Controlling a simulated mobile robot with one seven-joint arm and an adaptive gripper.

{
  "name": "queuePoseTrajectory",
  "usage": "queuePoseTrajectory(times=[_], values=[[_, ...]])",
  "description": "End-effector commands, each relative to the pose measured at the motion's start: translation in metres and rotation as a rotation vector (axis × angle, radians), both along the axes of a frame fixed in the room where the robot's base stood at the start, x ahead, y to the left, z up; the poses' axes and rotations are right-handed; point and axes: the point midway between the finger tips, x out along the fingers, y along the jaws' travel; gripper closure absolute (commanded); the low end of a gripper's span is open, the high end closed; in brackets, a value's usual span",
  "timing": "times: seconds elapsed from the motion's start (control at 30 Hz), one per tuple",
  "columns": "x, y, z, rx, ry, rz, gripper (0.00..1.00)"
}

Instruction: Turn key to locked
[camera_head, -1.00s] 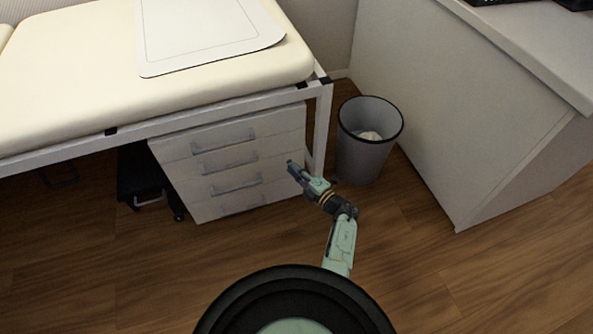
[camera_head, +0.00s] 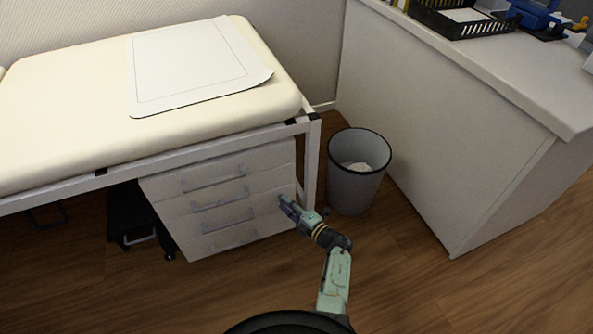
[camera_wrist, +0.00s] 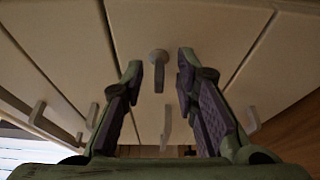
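A small grey key (camera_wrist: 158,60) with a round head sits in a pale drawer front in the wrist view. Its grip hangs downward in the picture. The white drawer unit (camera_head: 220,175) stands under the bed in the head view. My gripper (camera_wrist: 161,66) is open, with one finger on each side of the key and gaps between. I cannot tell how far the fingertips are from the drawer front. In the head view my gripper (camera_head: 284,203) is at the right part of the drawer unit, and the key cannot be made out.
Drawer handles (camera_head: 220,198) stick out of the fronts. A bed leg (camera_head: 312,165) stands just right of the unit. A grey waste bin (camera_head: 355,190) is behind and right of my gripper. A white desk (camera_head: 440,130) closes off the right. Wood floor (camera_head: 400,290) is clear in front.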

Motion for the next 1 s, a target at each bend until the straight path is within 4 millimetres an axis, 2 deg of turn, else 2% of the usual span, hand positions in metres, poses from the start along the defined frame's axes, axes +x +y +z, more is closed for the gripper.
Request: queuePoseTrajectory(times=[0.03, 0.17, 0.4, 0.87, 0.9, 1.0], values=[[0.000, 0.000, 0.007, -0.038, -0.011, -0.001, 0.72], [0.000, 0.001, 0.013, -0.196, -0.063, 0.000, 0.72], [-0.002, 0.004, 0.018, -0.595, -0.193, 0.003, 0.72], [-0.005, 0.014, 0.011, -1.471, -0.478, 0.000, 0.72], [-0.013, 0.008, 0.020, -1.470, -0.473, -0.004, 0.72], [-0.032, 0.003, 0.027, -1.463, -0.470, -0.003, 0.72]])
